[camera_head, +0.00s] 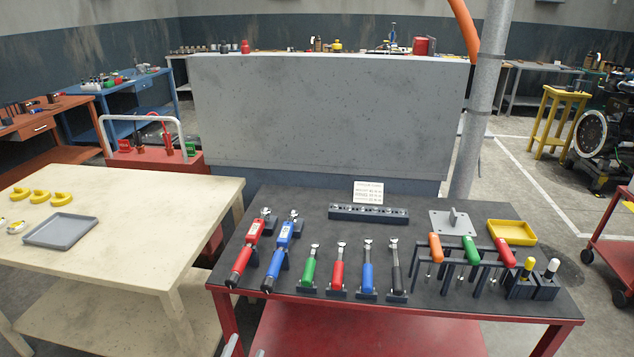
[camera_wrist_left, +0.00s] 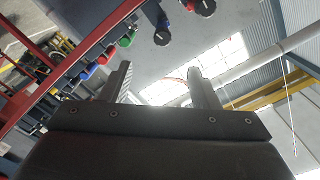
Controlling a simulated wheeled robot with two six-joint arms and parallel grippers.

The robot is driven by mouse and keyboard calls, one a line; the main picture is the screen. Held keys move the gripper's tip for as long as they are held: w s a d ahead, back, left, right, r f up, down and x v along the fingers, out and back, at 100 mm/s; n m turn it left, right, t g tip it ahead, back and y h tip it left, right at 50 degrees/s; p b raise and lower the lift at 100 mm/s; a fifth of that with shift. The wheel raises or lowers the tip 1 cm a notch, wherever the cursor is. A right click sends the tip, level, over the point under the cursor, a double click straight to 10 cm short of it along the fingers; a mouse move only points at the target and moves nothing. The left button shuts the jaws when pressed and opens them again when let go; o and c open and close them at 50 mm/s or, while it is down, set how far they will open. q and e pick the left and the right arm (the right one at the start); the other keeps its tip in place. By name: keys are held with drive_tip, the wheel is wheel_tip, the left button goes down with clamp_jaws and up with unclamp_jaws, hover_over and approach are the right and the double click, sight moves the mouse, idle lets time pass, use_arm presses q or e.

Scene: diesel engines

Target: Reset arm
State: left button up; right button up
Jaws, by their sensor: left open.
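My left gripper (camera_head: 244,349) shows only as two grey fingertips at the bottom edge of the head view, just in front of the red workbench (camera_head: 400,307). In the left wrist view the left gripper (camera_wrist_left: 161,84) has its two fingers well apart with nothing between them. It is open and empty and touches no tool there. My right gripper is in neither view.
The bench's dark top holds red and blue torque wrenches (camera_head: 246,250), several coloured-handle ratchets (camera_head: 338,272), a rack of screwdrivers (camera_head: 470,252) and a yellow tray (camera_head: 511,232). A cream table (camera_head: 130,230) with a grey tray (camera_head: 61,231) stands left.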

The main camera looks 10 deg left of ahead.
use_arm(q)
drive_tip(key=s+a+f+n+g+b, duration=0.1)
drive_tip(key=s+a+f+n+g, duration=0.3)
drive_tip(key=f, duration=0.6)
drive_tip(key=s+d+f+m+g+y+b, duration=0.1)
drive_tip(key=s+f+g, duration=0.1)
drive_tip(key=s+f, duration=0.65)
drive_tip(key=s+a+f+n+g, duration=0.2)
drive_tip(key=s+f+g, duration=0.15)
drive_tip(key=f, duration=0.75)
drive_tip(key=s+a+f+n+g, duration=0.1)
drive_tip(key=s+f, duration=0.3)
drive_tip(key=s, duration=0.4)
drive_tip(key=s+a+f+n+g+b, duration=0.1)
drive_tip(key=s+a+f+g, duration=0.1)
drive_tip(key=s+f, duration=0.3)
drive_tip(key=s+a+f+n+g+b, duration=0.1)
drive_tip(key=s+f+g, duration=0.3)
drive_tip(key=s, duration=0.8)
drive_tip(key=shift+s+a+f+n+y, duration=0.3)
drive_tip(key=shift+s+n, duration=0.05)
drive_tip(key=shift+n, duration=0.25)
